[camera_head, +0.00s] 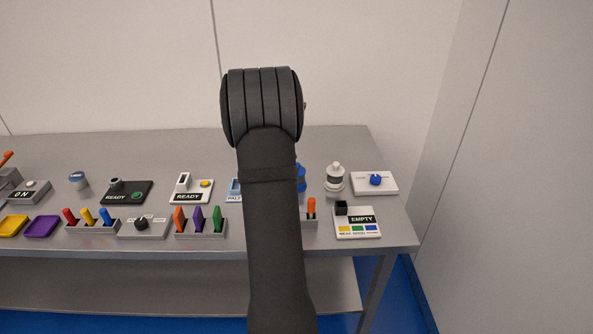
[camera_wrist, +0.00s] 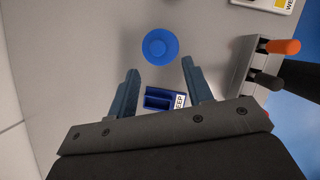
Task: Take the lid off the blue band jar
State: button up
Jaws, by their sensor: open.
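A round blue thing with a raised centre (camera_wrist: 160,45), seen from above, lies just beyond my fingertips in the wrist view. It seems to be the blue piece (camera_head: 301,177) half hidden behind my arm in the head view. I cannot tell whether it is the blue band jar, since no band shows from above. My gripper (camera_wrist: 160,69) is open and empty, its fingers apart. It is hidden behind my arm in the head view. A small jar with a blue top (camera_head: 77,180) stands far left.
A dark blue tray marked "EEP" (camera_wrist: 158,99) lies between my fingers in the wrist view. A peg rack (camera_wrist: 246,66) with orange and black pegs is to its right. An "EMPTY" panel (camera_head: 358,229) and a blue-knobbed box (camera_head: 388,187) sit at the table's right end.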

jog(key=shift+w+x, duration=0.2)
jog(key=shift+x, duration=3.35)
grip_shut()
